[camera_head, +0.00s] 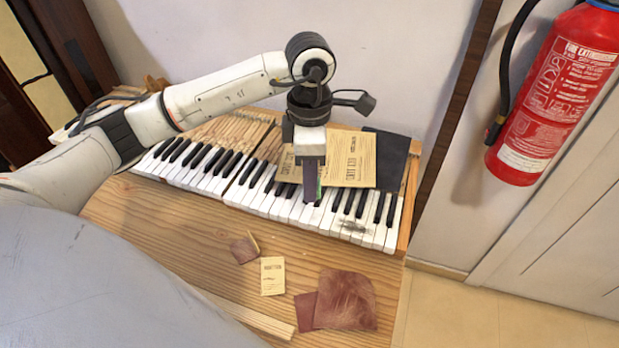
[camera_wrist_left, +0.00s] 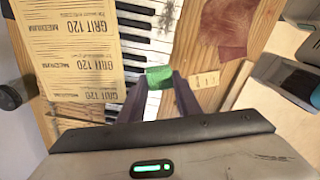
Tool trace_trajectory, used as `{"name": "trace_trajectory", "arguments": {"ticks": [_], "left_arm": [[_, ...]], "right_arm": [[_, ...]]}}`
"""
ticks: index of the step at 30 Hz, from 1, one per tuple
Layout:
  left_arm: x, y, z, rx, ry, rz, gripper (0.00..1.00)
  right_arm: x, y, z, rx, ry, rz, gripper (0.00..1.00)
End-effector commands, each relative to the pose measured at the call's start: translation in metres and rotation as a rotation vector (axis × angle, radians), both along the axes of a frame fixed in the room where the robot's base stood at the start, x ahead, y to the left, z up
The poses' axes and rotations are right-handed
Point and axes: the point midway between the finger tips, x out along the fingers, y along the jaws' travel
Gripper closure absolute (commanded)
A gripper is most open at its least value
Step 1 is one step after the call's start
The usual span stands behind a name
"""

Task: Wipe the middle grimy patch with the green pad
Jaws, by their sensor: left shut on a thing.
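My left gripper (camera_head: 311,196) is shut on the green pad (camera_wrist_left: 159,76), gripping it between its two dark fingertips in the left wrist view. In the head view only a thin green edge of the pad (camera_head: 321,188) shows beside the fingers. The gripper points down over the right part of the piano keys (camera_head: 205,172); I cannot tell whether the pad touches them. A dark grimy patch (camera_head: 353,226) shows on the white keys to the right of the gripper. Other patches are not clear, and the keys under the gripper are hidden.
Tan grit-paper sheets (camera_head: 349,160) and a dark sheet (camera_head: 391,158) lie behind the gripper. Brown pieces (camera_head: 345,301) and a small card (camera_head: 272,276) lie on the wooden bench (camera_head: 165,225) in front. A red fire extinguisher (camera_head: 555,95) hangs at right.

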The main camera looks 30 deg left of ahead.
Motion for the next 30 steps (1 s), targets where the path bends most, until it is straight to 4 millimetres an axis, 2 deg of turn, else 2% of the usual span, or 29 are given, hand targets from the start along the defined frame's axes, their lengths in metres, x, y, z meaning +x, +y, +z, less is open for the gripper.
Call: {"name": "trace_trajectory", "arguments": {"ticks": [8,28,30], "left_arm": [[0.001,0.001,-0.014,0.001,0.002,0.050,0.88],[0.003,-0.003,-0.075,0.001,0.002,0.039,0.88],[0.003,-0.003,-0.085,0.000,0.003,0.038,0.88]], "right_arm": [[0.001,0.000,-0.008,-0.001,-0.002,0.000,0.69],[0.003,-0.001,-0.046,-0.002,-0.007,0.001,0.69],[0.003,-0.001,-0.050,-0.002,-0.007,0.001,0.69]]}}
